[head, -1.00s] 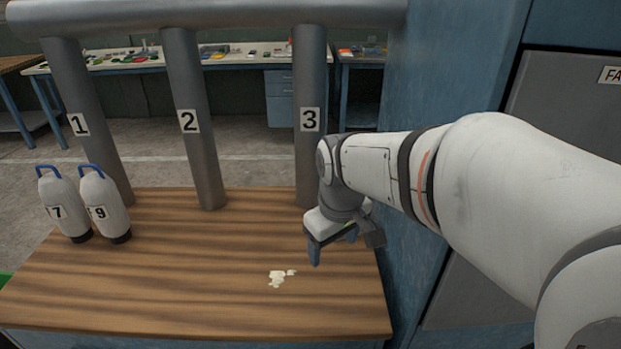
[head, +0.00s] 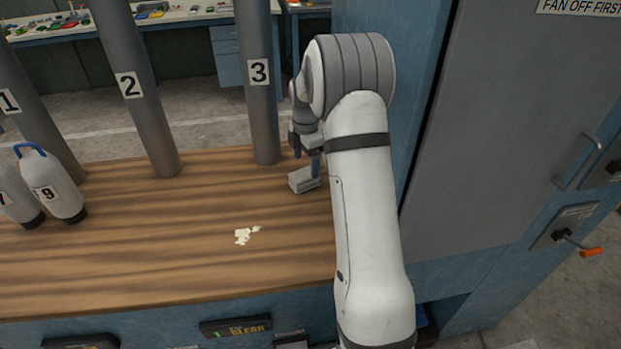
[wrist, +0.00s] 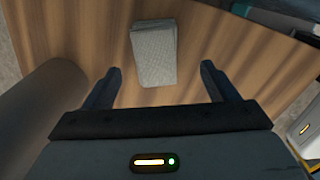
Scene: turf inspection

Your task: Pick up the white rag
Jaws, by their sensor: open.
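A folded pale grey-white cloth, the white rag (wrist: 153,52), lies flat on the wooden bench top in the wrist view, just beyond and between my fingertips. In the head view the rag (head: 303,180) is a small pale block beside my gripper, near the base of post 3. My gripper (wrist: 161,68) is open and empty, with its two fingers spread wider than the rag. In the head view my gripper (head: 312,165) points down over the bench, partly hidden by my arm. I cannot tell its exact height above the bench.
A whitish spill (head: 243,236) lies on the bench top (head: 150,260). Bottles marked 7 (head: 15,195) and 9 (head: 52,185) stand at left. Post 2 (head: 135,85) and post 3 (head: 260,85) rise behind. A grey cabinet (head: 510,130) stands at right.

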